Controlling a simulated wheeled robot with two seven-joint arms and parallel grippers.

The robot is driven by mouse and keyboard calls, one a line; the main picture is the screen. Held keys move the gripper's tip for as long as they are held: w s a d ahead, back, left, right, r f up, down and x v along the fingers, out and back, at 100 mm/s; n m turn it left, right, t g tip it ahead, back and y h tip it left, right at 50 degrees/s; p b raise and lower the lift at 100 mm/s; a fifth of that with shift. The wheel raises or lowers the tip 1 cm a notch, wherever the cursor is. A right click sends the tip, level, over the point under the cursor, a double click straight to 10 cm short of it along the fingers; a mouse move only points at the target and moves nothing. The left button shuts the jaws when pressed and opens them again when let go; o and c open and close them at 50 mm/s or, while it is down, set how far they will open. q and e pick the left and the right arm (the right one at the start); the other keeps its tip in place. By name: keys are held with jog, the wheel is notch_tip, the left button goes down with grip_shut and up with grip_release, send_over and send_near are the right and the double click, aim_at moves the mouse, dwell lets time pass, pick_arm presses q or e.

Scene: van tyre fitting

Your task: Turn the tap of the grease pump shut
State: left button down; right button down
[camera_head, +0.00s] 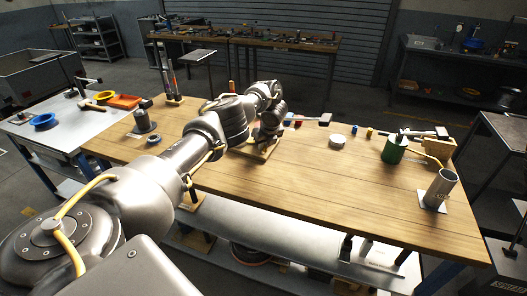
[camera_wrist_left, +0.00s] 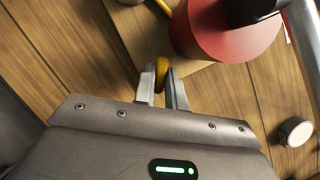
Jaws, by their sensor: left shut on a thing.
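In the left wrist view a red round body (camera_wrist_left: 215,30) with a dark top, which looks like the grease pump, stands on a wooden board. A small yellow piece (camera_wrist_left: 162,72), which looks like its tap, is at its side. My left gripper (camera_wrist_left: 163,88) is shut on this yellow piece, one finger on each side. In the head view my left gripper (camera_head: 264,137) is low over the board (camera_head: 268,153), and my arm hides most of the red body. The tap's exact angle is hard to tell. My right gripper is in neither view.
A white round tin (camera_head: 337,140) stands right of the board; it also shows in the left wrist view (camera_wrist_left: 295,131). Farther right are a green can (camera_head: 394,151) and a grey cylinder (camera_head: 440,189). The front middle of the wooden table (camera_head: 310,200) is clear.

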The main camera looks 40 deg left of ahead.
pick_arm(q)
jog(key=n+b, duration=0.1)
jog(key=n+g+b, duration=0.1)
jog(key=b, duration=0.1)
jog(key=shift+d+f+n, duration=0.15)
jog(key=shift+f+n, duration=0.15)
jog(key=shift+n, duration=0.1)
jog(key=n+b, duration=0.1)
jog(key=n+g, duration=0.1)
jog(key=n, duration=0.1)
jog(key=shift+w+r+b, duration=0.15)
jog(key=shift+r+b, duration=0.05)
jog(key=shift+b, duration=0.15)
jog(key=shift+n+g, duration=0.3)
jog(key=shift+n, duration=0.2)
jog(key=shift+r+n, duration=0.15)
jog(key=shift+n, duration=0.15)
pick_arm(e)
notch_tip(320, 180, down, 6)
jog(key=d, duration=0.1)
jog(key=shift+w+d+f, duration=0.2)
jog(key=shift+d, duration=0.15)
pick_arm(q)
jog(key=shift+a, duration=0.2)
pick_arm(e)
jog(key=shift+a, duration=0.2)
